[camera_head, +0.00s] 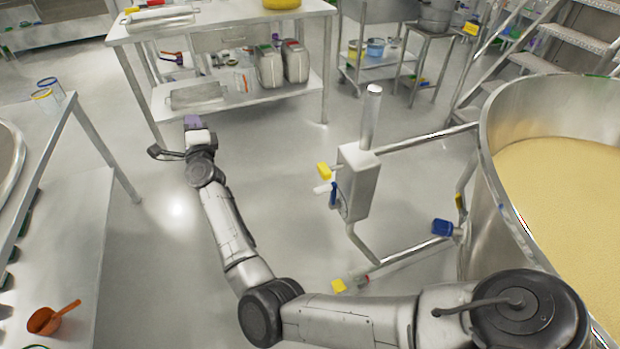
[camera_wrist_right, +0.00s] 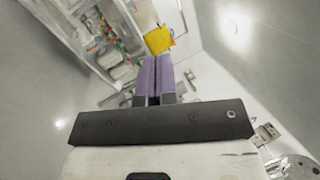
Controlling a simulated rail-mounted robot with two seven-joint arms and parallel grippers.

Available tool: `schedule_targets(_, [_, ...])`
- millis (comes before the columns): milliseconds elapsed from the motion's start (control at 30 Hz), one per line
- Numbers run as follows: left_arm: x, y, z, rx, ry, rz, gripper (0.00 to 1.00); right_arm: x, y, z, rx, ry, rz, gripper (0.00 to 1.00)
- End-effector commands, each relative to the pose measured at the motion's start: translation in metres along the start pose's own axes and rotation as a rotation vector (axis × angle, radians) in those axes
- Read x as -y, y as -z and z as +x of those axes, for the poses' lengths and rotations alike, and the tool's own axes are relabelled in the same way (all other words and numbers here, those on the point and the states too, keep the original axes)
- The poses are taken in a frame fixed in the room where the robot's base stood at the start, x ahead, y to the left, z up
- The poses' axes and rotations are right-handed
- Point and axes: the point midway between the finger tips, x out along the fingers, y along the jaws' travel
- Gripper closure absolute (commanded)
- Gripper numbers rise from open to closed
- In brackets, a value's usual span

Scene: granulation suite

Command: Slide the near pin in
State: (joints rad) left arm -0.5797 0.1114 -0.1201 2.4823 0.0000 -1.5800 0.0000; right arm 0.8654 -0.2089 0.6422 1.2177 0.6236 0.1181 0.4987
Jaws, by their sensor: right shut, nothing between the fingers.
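A grey upright box with a post (camera_head: 358,180) stands on the floor beside the large bowl, joined to it by metal bars. A yellow-ended piece (camera_head: 338,286) with a red and white part sits low by the lower bar, at the near side; it may be the near pin, but I cannot tell how far in it sits. Another yellow-ended piece (camera_head: 324,170) with a white part sticks out left of the box. My right gripper (camera_head: 193,122), with purple fingers, is shut and empty, well left of both; its fingers also show in the wrist view (camera_wrist_right: 154,78). My left gripper is not seen.
The large bowl (camera_head: 487,150) of yellowish powder stands at right, with a blue knob (camera_head: 442,228) on a bar. A shelved table (camera_head: 236,95) is beyond my right gripper. A bench (camera_head: 85,230) with an orange scoop (camera_head: 48,320) is at left. Floor between is clear.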

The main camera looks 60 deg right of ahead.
Motion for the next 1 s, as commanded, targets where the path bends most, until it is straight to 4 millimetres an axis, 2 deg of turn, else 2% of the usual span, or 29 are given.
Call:
schedule_targets(33, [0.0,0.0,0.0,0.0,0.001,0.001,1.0,-0.014,0.012,-0.004,-0.091,0.004,0.072,1.0])
schedule_targets(200, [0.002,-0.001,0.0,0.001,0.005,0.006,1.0,-0.048,0.058,-0.028,-0.422,0.082,0.296,1.0])
schedule_targets(400, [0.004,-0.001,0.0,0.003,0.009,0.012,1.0,-0.069,0.1,-0.078,-0.796,0.278,0.496,1.0])
schedule_targets(600, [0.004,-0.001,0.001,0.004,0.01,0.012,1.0,-0.063,0.129,-0.137,-1.104,0.598,0.63,1.0])
schedule_targets(800, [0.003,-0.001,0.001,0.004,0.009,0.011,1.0,-0.051,0.136,-0.182,-1.257,0.921,0.693,1.0])
schedule_targets(900, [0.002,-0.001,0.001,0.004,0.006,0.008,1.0,-0.047,0.135,-0.195,-1.272,1.051,0.723,1.0])
schedule_targets(1000, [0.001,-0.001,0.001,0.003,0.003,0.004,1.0,-0.047,0.136,-0.197,-1.25,1.104,0.764,1.0])
